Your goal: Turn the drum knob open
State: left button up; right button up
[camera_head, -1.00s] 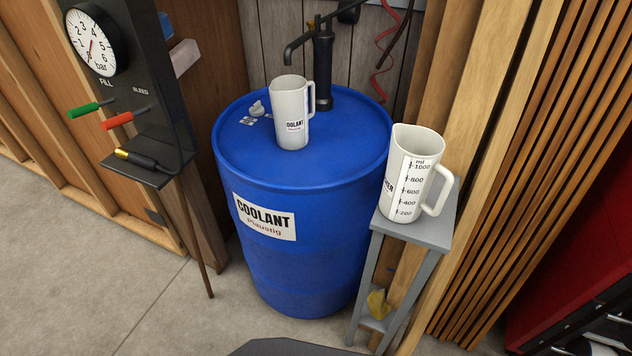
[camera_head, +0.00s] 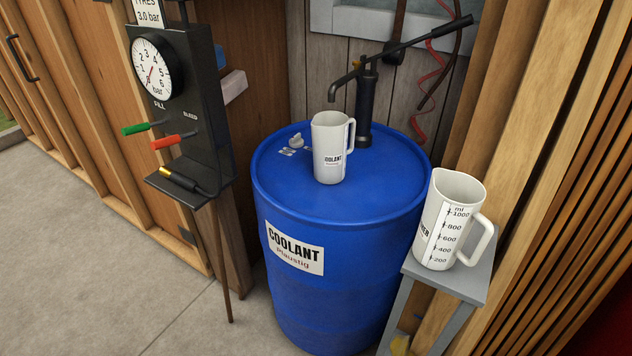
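The blue coolant drum (camera_head: 340,260) stands upright in the middle of the view. A small light grey knob (camera_head: 296,140) sits on the drum's top at the back left, beside small white markings; its turned position is too small to tell. A white jug labelled coolant (camera_head: 331,150) stands upright on the drum top under the spout of the black hand pump (camera_head: 366,95). Neither of my grippers shows in the view.
A grey stand (camera_head: 470,280) at the drum's right holds a second white measuring jug (camera_head: 450,220). A black tyre gauge post (camera_head: 190,90) with green and red levers stands left of the drum. Wooden walls close in the back and right. Concrete floor is free at the left front.

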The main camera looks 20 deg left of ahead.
aim_at(296, 141)
jog(key=u, duration=0.45)
jog(key=k, duration=0.6)
jog(key=u, duration=0.7)
jog(key=i, duration=1.1)
jog(key=z, duration=1.1)
jog(key=i, duration=0.7)
jog(key=z, duration=0.5)
